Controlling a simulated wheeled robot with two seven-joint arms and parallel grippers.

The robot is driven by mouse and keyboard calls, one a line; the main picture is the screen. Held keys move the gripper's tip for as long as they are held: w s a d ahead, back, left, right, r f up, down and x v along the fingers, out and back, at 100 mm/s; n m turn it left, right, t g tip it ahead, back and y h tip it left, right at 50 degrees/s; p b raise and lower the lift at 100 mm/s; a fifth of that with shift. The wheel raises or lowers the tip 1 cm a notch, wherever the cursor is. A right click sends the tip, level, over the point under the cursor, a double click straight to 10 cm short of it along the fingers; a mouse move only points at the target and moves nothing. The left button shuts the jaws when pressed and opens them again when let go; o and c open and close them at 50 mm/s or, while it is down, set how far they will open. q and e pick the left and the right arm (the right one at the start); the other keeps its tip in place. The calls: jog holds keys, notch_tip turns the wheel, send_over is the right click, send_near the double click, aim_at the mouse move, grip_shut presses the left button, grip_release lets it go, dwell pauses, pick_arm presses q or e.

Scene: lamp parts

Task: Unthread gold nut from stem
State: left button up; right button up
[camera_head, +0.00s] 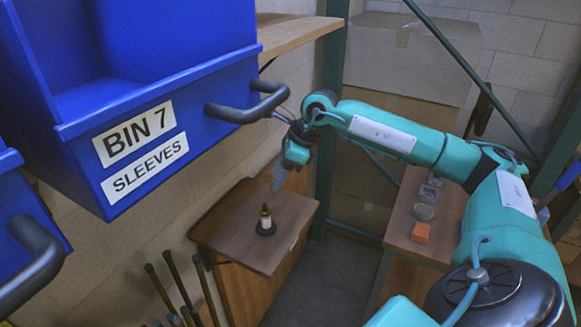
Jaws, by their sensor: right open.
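A small upright lamp stem (266,222) stands on a brown wooden work surface in the middle of the view. It has a dark round base, a pale and gold-coloured middle and a dark, narrow tip. The part is too small for me to tell the gold nut apart from the rest of the stem. My right gripper (279,180) is open, points down and is above and a little behind the stem, apparently apart from it. My left gripper is out of view.
A large blue bin (195,110) labelled "BIN 7 SLEEVES", with a dark handle, fills the upper left. The small wooden table (225,235) is otherwise bare. A right-hand bench (400,250) holds an orange block (421,232) and grey parts (424,212). Several poles (172,280) stand at lower left.

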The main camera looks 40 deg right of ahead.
aim_at(267, 211)
jog(key=shift+h, duration=0.7)
jog(key=p+x, duration=0.1)
jog(key=x, duration=0.2)
jog(key=d+p+x, duration=0.1)
jog(key=p+x, duration=0.1)
jog(key=x, duration=0.2)
jog(key=d+p+x, duration=0.1)
jog(key=x, duration=0.3)
jog(key=shift+d+f+p, duration=0.2)
jog(key=shift+f+p, duration=0.1)
jog(key=shift+f, duration=0.25)
jog(key=shift+a+f, duration=0.15)
jog(key=shift+f, duration=0.3)
grip_shut()
jog(key=shift+r+p, duration=0.3)
jog(key=shift+r, duration=0.55)
jog(key=shift+r+p, duration=0.75)
jog(key=shift+r, duration=1.5)
